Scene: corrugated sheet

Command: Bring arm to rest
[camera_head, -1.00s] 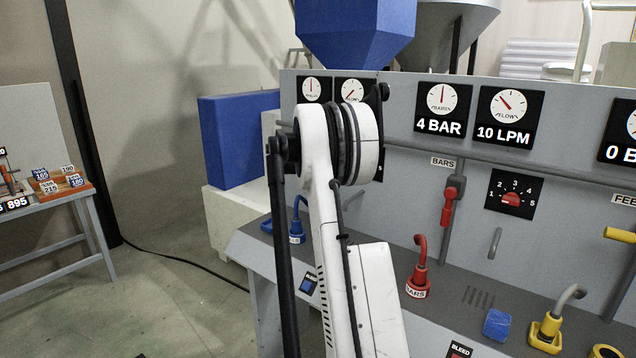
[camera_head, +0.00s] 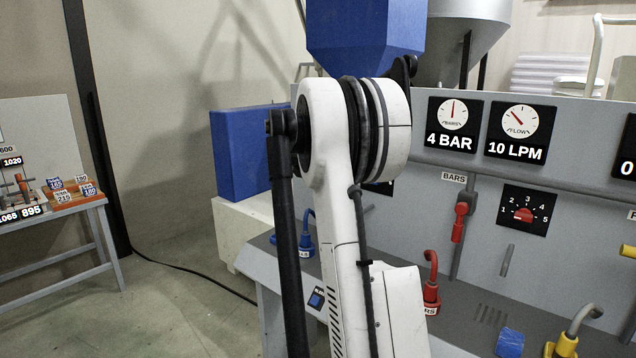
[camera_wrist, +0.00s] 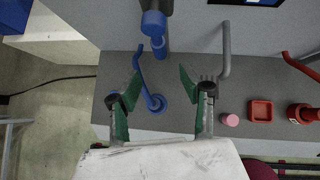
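My gripper (camera_wrist: 160,74) shows in the wrist view with its two green fingers spread apart and nothing held between them. A blue hooked pipe with a round base (camera_wrist: 156,103) stands on the grey panel, in line with the gap between the fingers; I cannot tell the distance. In the head view my white arm rises across the middle and bends at a large joint. My gripper is not visible in that view.
The grey console carries a red plug (camera_head: 430,294), a red valve handle (camera_head: 460,221), a yellow plug (camera_head: 566,346) and a dial (camera_head: 525,213). A blue hopper (camera_head: 365,35) is behind my arm joint. A side table (camera_head: 70,212) stands left, with open floor between.

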